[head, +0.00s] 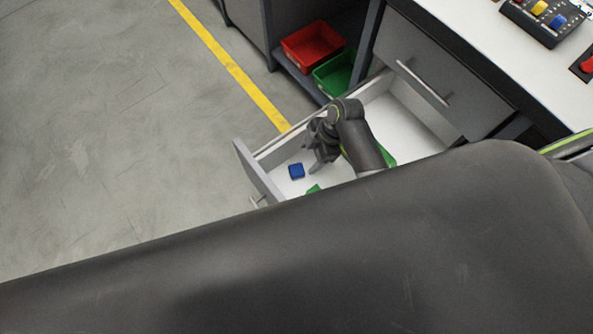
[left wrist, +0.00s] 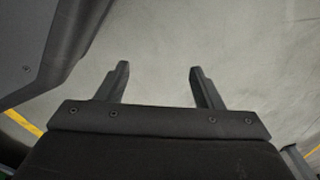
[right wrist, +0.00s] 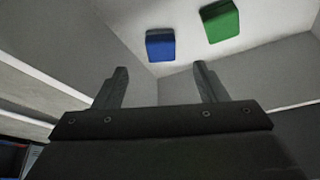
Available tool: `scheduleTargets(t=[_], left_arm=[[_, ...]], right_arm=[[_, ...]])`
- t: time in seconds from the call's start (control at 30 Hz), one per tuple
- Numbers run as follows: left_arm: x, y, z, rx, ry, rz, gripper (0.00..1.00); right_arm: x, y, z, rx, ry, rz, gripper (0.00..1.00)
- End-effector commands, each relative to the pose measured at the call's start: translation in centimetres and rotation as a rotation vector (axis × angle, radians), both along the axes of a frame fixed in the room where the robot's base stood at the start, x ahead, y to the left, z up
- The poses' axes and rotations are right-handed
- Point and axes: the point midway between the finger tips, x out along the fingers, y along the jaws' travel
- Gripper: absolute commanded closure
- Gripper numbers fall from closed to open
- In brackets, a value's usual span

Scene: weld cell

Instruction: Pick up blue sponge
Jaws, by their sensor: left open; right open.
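The blue sponge (head: 296,171) is a small blue block on the white floor of an open drawer in the head view. It also shows in the right wrist view (right wrist: 160,45), ahead of my fingertips. My right gripper (head: 314,158) is inside or just above the drawer, close to the sponge on its right side. In the right wrist view my right gripper (right wrist: 161,72) is open, with nothing between its fingers. My left gripper (left wrist: 157,72) is open and empty over bare floor in the left wrist view; in the head view I cannot make it out.
A green block (right wrist: 221,20) lies next to the sponge in the drawer. The open drawer (head: 252,172) has raised walls around both. A red bin (head: 312,46) and a green bin (head: 338,74) sit on a low shelf behind. A large dark arm part covers the lower head view.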

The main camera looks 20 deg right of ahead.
Motion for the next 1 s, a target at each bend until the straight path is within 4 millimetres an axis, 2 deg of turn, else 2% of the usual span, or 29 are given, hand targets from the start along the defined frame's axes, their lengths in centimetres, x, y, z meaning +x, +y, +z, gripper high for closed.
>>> scheduleTargets(t=[0.1,0.43,0.73,1.0], left_arm=[[0.8,-0.3,0.4,-0.007,-0.002,0.007,0.39],[1.6,-0.6,1.1,-0.014,0.0,0.015,0.39],[3.4,-1.3,2.9,-0.031,-0.002,0.03,0.39],[3.9,-1.6,3.8,-0.038,-0.001,0.035,0.39]], right_arm=[[0.0,0.6,-1.5,0.0,0.001,-0.001,0.35],[0.0,1.4,-3.0,0.001,0.002,-0.001,0.35],[-0.1,3.0,-6.1,0.0,0.002,0.0,0.35],[0.0,3.4,-7.0,-0.001,0.0,-0.001,0.35]])
